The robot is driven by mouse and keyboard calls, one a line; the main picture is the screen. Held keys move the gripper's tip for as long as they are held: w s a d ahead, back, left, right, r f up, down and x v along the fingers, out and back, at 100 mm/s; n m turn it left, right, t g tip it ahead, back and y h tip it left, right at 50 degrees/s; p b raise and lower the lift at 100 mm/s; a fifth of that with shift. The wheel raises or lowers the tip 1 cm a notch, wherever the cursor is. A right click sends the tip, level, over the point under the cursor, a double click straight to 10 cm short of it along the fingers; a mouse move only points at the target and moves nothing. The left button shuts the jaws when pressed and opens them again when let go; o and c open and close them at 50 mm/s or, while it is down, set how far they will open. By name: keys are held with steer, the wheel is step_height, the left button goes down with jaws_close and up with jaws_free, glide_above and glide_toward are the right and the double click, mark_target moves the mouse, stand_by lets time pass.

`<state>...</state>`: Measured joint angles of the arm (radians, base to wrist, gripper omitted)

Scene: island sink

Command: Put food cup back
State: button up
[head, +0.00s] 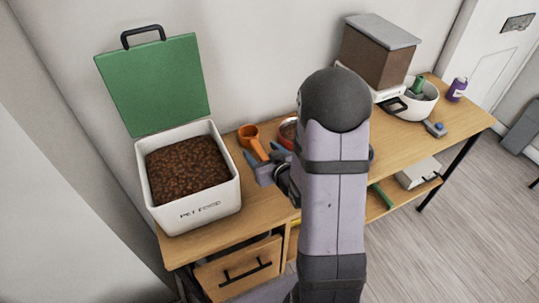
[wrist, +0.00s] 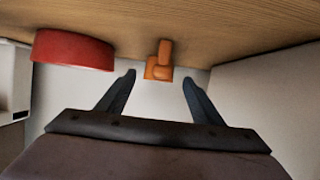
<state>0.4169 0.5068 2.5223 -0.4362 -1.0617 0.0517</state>
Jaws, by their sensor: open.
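The food cup is an orange scoop (head: 249,133) on the wooden table, just right of the white pet food bin (head: 190,212). Its handle points toward my gripper (head: 264,165). In the wrist view the orange cup (wrist: 160,66) shows between and just beyond the tips of my gripper (wrist: 159,77). The jaws are open, with visible gaps on both sides of the cup. The bin is full of brown kibble, and its green lid (head: 155,85) stands open. My arm hides part of the table.
A red bowl (head: 287,133) stands close right of the cup; it also shows in the wrist view (wrist: 75,50). A brown container (head: 378,55), white pot (head: 416,104) and purple bottle (head: 457,89) stand farther right. The wall is behind.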

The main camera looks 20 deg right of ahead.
steer(key=shift+r+p+v, duration=0.25)
steer(key=shift+p+v, duration=1.1)
steer(key=shift+p, duration=1.9)
steer(key=shift+p+v, duration=1.35)
steer(key=shift+p, duration=0.2)
steer(key=shift+f, duration=0.2)
